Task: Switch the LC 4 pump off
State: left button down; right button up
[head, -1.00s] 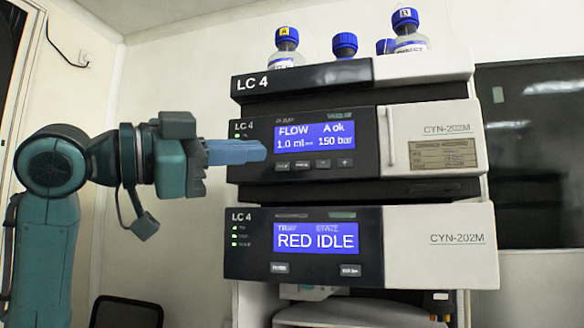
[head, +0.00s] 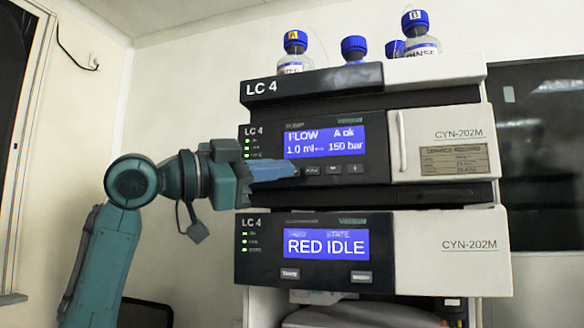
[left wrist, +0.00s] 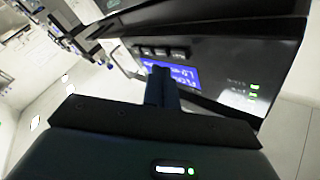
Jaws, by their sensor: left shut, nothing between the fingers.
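The LC 4 pump (head: 270,140) is the upper module with a lit blue display (head: 322,141) reading FLOW 1.0 ml, 150 bar, A ok. Small dark buttons (head: 333,169) run in a row under the display, and the leftmost is hidden behind my fingertips. My left gripper (head: 294,171) is shut and empty, its tips at the left end of this row. I cannot tell whether they touch the panel. In the left wrist view the shut fingers (left wrist: 162,82) point at the pump front, partly over its display (left wrist: 183,77). My right gripper is not in view.
A lower LC 4 module (head: 258,258) shows RED IDLE, with two buttons beneath its display. Blue-capped bottles (head: 295,60) stand on top of the stack. A white door with a vertical handle (head: 402,140) is right of the pump display. A dark panel (head: 545,150) is at right.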

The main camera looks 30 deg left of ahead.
pick_arm(q)
jog(key=shift+w+a, duration=0.1)
jog(key=shift+w, duration=0.3)
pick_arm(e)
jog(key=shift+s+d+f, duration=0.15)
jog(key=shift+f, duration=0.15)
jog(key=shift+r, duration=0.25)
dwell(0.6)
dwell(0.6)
pick_arm(q)
jog(key=shift+w+a+p, duration=0.1)
jog(key=shift+w+p, duration=0.25)
jog(key=shift+w, duration=0.05)
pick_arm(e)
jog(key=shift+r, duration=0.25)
pick_arm(q)
jog(key=shift+w+a, duration=0.1)
jog(key=shift+w, duration=0.3)
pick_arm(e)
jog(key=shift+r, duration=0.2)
pick_arm(q)
jog(key=shift+s, duration=0.15)
dwell(0.4)
jog(key=shift+s+d, duration=0.2)
jog(key=shift+s, duration=0.5)
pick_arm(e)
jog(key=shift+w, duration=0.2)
